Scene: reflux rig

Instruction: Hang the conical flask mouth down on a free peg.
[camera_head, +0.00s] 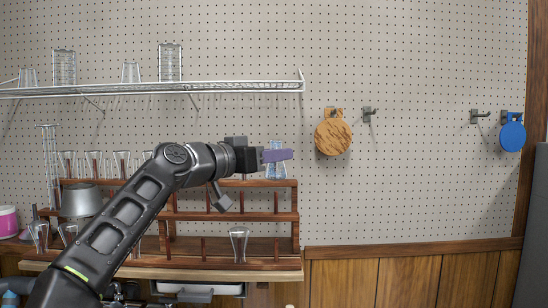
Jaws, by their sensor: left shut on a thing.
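My left gripper (276,156) is shut on the conical flask (276,173), a small clear, bluish glass. Its purple finger hides the flask's middle. The flask looks upright, narrow end up and wider end down, in front of the pegboard above the right end of the wooden peg rack (235,217). Bare pegs show on the rack, such as a middle-tier peg (276,202) and a lower-tier peg (203,248). Another glass (239,243) hangs wide end up on the lower tier. My left arm hides much of the rack's left half. My right gripper is out of view.
A wire shelf (225,87) with glassware runs above. A metal pot (81,200) is at left. A wooden disc (333,137) and a blue disc (512,136) hang at right. The pegboard right of the rack is clear below them.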

